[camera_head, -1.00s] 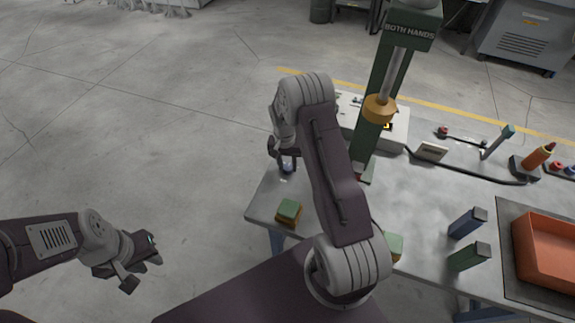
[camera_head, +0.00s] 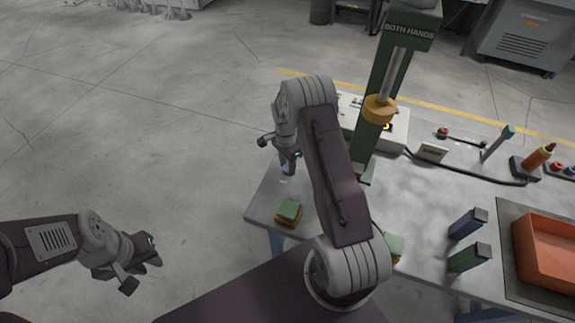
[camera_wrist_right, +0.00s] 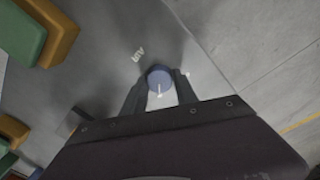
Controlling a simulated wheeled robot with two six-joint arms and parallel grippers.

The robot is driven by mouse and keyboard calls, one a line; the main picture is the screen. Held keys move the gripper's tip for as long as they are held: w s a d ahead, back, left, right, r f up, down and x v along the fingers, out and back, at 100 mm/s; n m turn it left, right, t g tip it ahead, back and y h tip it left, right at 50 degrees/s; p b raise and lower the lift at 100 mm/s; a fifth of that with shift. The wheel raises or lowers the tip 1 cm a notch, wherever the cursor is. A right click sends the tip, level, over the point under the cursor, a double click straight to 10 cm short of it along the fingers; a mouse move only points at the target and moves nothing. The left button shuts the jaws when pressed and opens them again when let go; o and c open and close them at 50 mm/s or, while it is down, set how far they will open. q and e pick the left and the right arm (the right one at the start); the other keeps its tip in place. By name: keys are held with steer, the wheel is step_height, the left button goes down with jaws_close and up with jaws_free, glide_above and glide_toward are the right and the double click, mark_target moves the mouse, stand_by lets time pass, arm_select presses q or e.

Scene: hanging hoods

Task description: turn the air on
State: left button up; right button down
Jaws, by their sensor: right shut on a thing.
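A round blue knob (camera_wrist_right: 159,78) with a white pointer mark stands on the grey table, beside printed lettering (camera_wrist_right: 138,54) that seems to read AIR. My right gripper (camera_wrist_right: 160,88) has its two fingers shut on the sides of the knob in the right wrist view. In the head view my right gripper (camera_head: 287,160) points down at the table's left corner, and only a little of the blue knob (camera_head: 287,170) shows below it. My left gripper (camera_head: 143,268) is open and empty, over the floor left of the table.
Green-and-yellow blocks (camera_head: 289,211) sit on the table (camera_head: 264,196) near the knob. A green press column (camera_head: 382,90) marked BOTH HANDS rises behind my right arm. Blue and green upright blocks (camera_head: 467,224) and an orange tray (camera_head: 545,250) stand at the right.

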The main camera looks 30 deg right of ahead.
mark_target(286, 167)
steer(key=shift+m, duration=0.3)
stand_by(0.4)
steer(key=c, duration=0.9)
jaws_free()
steer(key=shift+c, duration=0.2)
step_height(286, 167, up, 9)
steer(key=shift+w+b, duration=0.3)
steer(key=shift+a+r, duration=0.1)
